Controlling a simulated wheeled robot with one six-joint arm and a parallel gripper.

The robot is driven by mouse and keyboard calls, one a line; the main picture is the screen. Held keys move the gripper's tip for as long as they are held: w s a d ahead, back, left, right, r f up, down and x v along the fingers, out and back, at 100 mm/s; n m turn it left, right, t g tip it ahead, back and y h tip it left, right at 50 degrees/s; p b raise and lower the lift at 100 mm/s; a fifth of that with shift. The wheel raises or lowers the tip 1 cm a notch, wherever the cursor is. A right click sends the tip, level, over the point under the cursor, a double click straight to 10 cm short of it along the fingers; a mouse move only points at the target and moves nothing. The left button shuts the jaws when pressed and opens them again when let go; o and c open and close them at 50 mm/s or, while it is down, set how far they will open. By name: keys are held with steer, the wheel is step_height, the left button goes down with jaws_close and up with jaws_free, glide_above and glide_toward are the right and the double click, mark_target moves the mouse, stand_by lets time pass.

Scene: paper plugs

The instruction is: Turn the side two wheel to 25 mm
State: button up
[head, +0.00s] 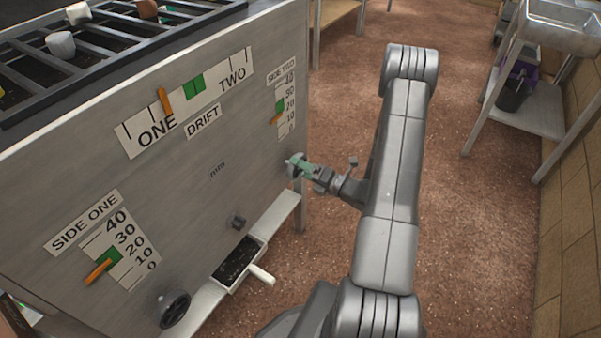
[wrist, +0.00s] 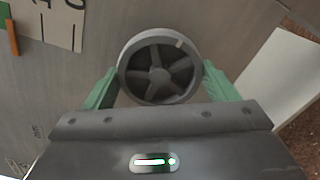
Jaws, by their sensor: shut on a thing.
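The side two wheel (wrist: 157,73) is a dark, spoked handwheel with a pale mark on its upper right rim. My gripper (wrist: 158,82) is shut on it, with one green finger at each side of the rim. In the head view my gripper (head: 298,167) is at the panel's right end, and the wheel (head: 291,160) is partly hidden by it. The side two scale (head: 290,104) is above the wheel, numbered 0 to 40. Its orange pointer (head: 277,118) lies just below the green band (head: 279,105), roughly between 10 and 20.
The side one scale (head: 128,250) and its black wheel (head: 174,310) are at the panel's left. The drift scale (head: 187,100) is at the top. A tray with a white handle (head: 261,275) sits low. A metal stand (head: 545,100) is at right; floor between is clear.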

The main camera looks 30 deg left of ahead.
steer(key=n+b, duration=0.4)
steer(key=shift+f+n, duration=0.1)
steer(key=shift+n, duration=0.3)
steer(key=n+b, duration=0.8)
steer(key=b, duration=0.1)
steer(key=shift+n, duration=0.3)
steer(key=n+b, duration=0.3)
steer(key=b, duration=0.1)
steer(key=shift+n, duration=0.4)
steer(key=o, duration=1)
steer(key=shift+d, duration=0.2)
